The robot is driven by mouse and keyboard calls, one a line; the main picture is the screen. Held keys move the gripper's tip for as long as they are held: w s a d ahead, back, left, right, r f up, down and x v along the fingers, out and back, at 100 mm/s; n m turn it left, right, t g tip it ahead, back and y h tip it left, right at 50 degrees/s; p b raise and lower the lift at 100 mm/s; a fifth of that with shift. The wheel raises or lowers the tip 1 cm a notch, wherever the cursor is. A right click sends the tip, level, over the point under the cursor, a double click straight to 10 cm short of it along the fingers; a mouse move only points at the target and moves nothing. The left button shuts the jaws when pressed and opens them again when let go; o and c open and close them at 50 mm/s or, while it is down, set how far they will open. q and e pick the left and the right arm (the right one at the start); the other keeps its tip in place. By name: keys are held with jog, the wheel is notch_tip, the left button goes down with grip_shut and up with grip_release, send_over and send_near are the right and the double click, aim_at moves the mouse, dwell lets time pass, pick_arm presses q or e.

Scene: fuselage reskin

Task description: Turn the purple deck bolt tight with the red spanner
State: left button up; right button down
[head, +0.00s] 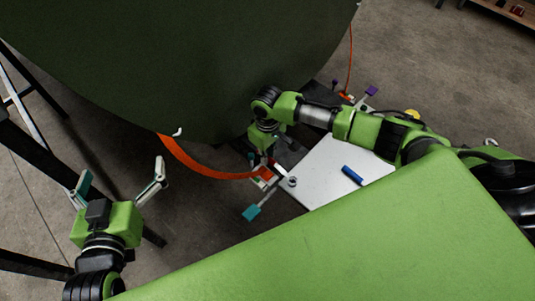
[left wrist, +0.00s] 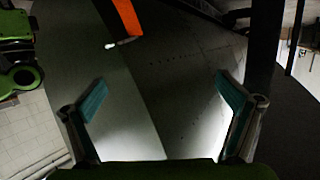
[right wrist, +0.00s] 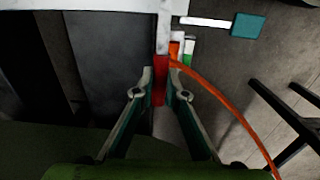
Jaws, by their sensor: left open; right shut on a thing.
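My right gripper (head: 269,154) is shut on the red spanner (right wrist: 159,92) at the edge of the white deck plate (head: 330,170). The spanner's red grip is between the fingertips in the right wrist view, and its pale shaft runs up the picture. In the head view a small grey ring (head: 292,181) shows just beyond it on the plate; I cannot tell if it is the spanner's end. I cannot make out the purple deck bolt for certain. My left gripper (head: 122,168) is open and empty, off to the left, with both fingers spread in the left wrist view (left wrist: 156,85).
A blue cylinder (head: 352,175) lies on the plate. Purple (head: 371,90) and teal (head: 252,212) tabs stick out around it. An orange strip (head: 205,169) runs from the big dark green fuselage (head: 180,60) to the plate's corner. Dark stand legs are at the left.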

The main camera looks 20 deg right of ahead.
pick_arm(q)
jog(key=shift+s+a+f+g, duration=0.2)
jog(key=shift+s+f+g, duration=0.2)
jog(key=shift+f, duration=0.3)
jog(key=shift+s+a+f+g, duration=0.15)
jog(key=shift+s+f+g, duration=0.2)
jog(key=shift+f, duration=0.35)
pick_arm(e)
jog(key=shift+f, duration=0.4)
pick_arm(q)
jog(key=shift+w+d+r+t, duration=0.1)
jog(key=shift+w+r+t, duration=0.2)
jog(key=shift+r, duration=0.2)
jog(key=shift+w+d+r+t, duration=0.15)
jog(key=shift+w+r, duration=0.1)
jog(key=shift+r, duration=0.25)
pick_arm(e)
jog(key=shift+f, duration=0.2)
pick_arm(q)
jog(key=shift+w+r, duration=0.1)
jog(key=shift+r, duration=0.15)
pick_arm(e)
jog(key=shift+f, duration=0.25)
pick_arm(q)
jog(key=shift+w+d+r+t, duration=0.1)
jog(key=shift+r+t, duration=0.1)
jog(key=shift+t, duration=0.1)
pick_arm(e)
jog(key=shift+f, duration=0.1)
